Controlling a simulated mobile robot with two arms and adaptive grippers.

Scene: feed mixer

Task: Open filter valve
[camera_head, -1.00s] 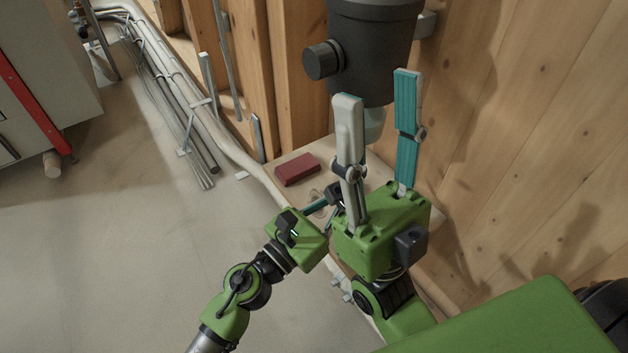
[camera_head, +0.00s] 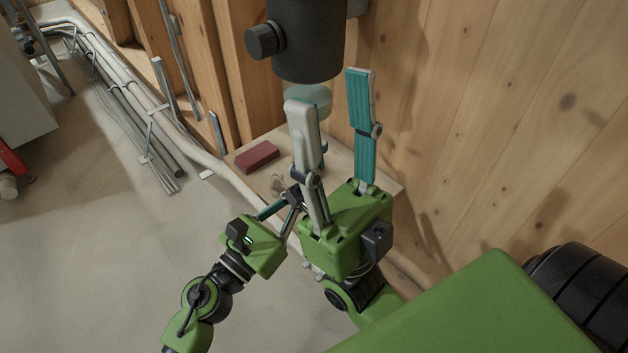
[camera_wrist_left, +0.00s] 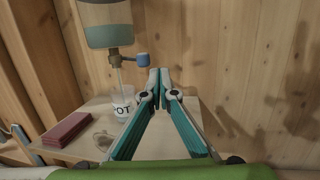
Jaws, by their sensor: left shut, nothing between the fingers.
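The filter's dark cylinder (camera_head: 308,38) with a clear lower bowl (camera_head: 312,96) hangs on the wooden wall. In the left wrist view, the bowl (camera_wrist_left: 108,28) holds teal liquid. The valve below it has a blue knob (camera_wrist_left: 142,60) on its right. My left gripper (camera_wrist_left: 159,72) is shut and empty, its tips to the right of the knob and slightly lower in the picture; contact cannot be told. In the head view its fingers are partly hidden by my right gripper. My right gripper (camera_head: 331,86) is open and empty, pointing up in front of the bowl.
A shelf (camera_head: 262,180) below the filter carries a dark red block (camera_head: 257,156). The wooden wall is close on the right; pipes run along the left.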

